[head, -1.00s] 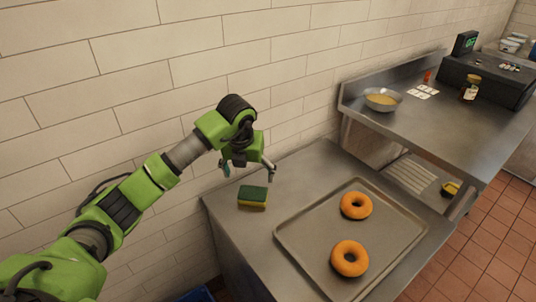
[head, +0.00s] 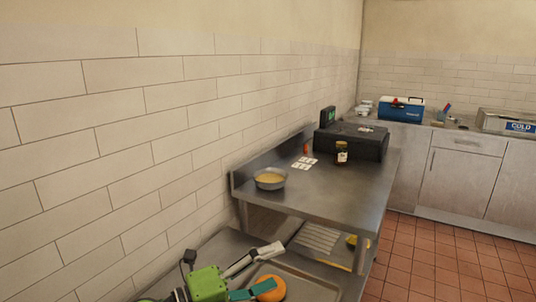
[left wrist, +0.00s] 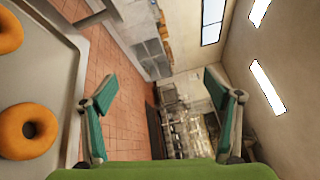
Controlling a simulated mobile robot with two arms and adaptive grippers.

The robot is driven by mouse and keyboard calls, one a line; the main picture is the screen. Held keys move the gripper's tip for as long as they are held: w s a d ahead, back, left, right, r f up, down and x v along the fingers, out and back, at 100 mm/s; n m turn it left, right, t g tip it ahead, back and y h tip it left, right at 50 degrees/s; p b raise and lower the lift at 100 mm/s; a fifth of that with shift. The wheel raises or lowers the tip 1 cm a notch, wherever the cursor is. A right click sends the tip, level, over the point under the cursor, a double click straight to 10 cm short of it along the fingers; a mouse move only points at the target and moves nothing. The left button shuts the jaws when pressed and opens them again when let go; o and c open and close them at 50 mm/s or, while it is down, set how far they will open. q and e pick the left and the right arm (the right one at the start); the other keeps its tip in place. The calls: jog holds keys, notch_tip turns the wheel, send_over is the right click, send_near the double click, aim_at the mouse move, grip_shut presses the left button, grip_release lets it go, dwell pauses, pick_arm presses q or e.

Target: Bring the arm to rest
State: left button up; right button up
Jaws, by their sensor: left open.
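My left gripper (head: 262,271) is at the bottom edge of the head view, its green body low in the picture and its fingers pointing right. It is open and holds nothing. In the left wrist view the two teal-padded fingers (left wrist: 158,82) stand wide apart with only the far room between them. An orange bagel (head: 268,288) shows just beyond the gripper, on a metal tray (head: 305,288). The left wrist view shows two bagels, one at the upper left (left wrist: 9,32) and one lower (left wrist: 28,130). My right gripper is not in view.
A higher steel counter holds a bowl (head: 270,180), white cards (head: 304,163), a jar (head: 341,153) and a black appliance (head: 352,141). A tiled wall (head: 120,150) runs along the left. A blue cooler (head: 401,109) stands at the back. Open red floor (head: 440,260) lies to the right.

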pick_arm(q)
jog(key=w+a+r+n+t+y, duration=0.1)
jog(key=a+r+n+t+y, duration=0.25)
jog(key=a+n+t, duration=0.35)
jog(key=a+r+n+t+y, duration=0.2)
jog(key=a+n+t+y, duration=0.25)
jog(key=n, duration=0.45)
jog(key=s+a+f+n+g+y, duration=0.2)
jog(key=a+f+n+g+y, duration=0.1)
jog(key=a+f+n+y, duration=0.4)
jog(key=s+a+f+n+g+y, duration=0.25)
jog(key=a+f+n, duration=0.25)
jog(key=f, duration=0.4)
jog(key=s+d+f+n+g+h, duration=0.1)
jog(key=s+f+g, duration=0.5)
jog(key=s+f, duration=0.45)
jog(key=s+d+f+n+g+h, duration=0.15)
jog(key=s+f+g, duration=0.45)
jog(key=s, duration=0.8)
notch_tip(320, 180, down, 27)
jog(key=s, duration=0.3)
jog(key=s+a+f+g+y+p, duration=0.1)
jog(key=s+a+f, duration=0.2)
jog(key=s+f, duration=1.2)
jog(key=shift+s+f+g, duration=0.25)
jog(key=shift+s+g, duration=0.15)
jog(key=shift+s, duration=0.5)
